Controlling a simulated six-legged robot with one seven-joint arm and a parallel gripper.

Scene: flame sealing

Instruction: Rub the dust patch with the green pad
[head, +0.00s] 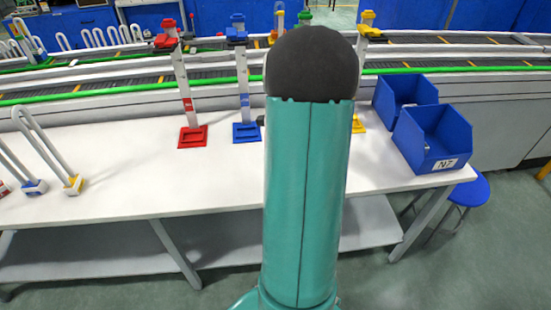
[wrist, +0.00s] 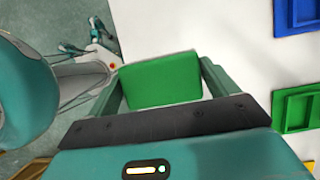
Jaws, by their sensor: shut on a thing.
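The green pad (wrist: 160,82) is a flat bright green block. It sits between the two fingers of my gripper (wrist: 163,68) in the wrist view, and the gripper is shut on it. The white table top (wrist: 235,45) lies beyond and below the pad; I cannot tell whether the pad touches it. No dust patch can be made out in either view. In the head view my teal arm covers the middle of the table (head: 100,180) and hides the pad and gripper.
Red (head: 193,137) and blue (head: 246,132) stands rise from the table's back. A green base (wrist: 297,108) lies right of my gripper in the wrist view. Blue bins (head: 432,140) stand at the right, hooked tubes (head: 50,150) at the left.

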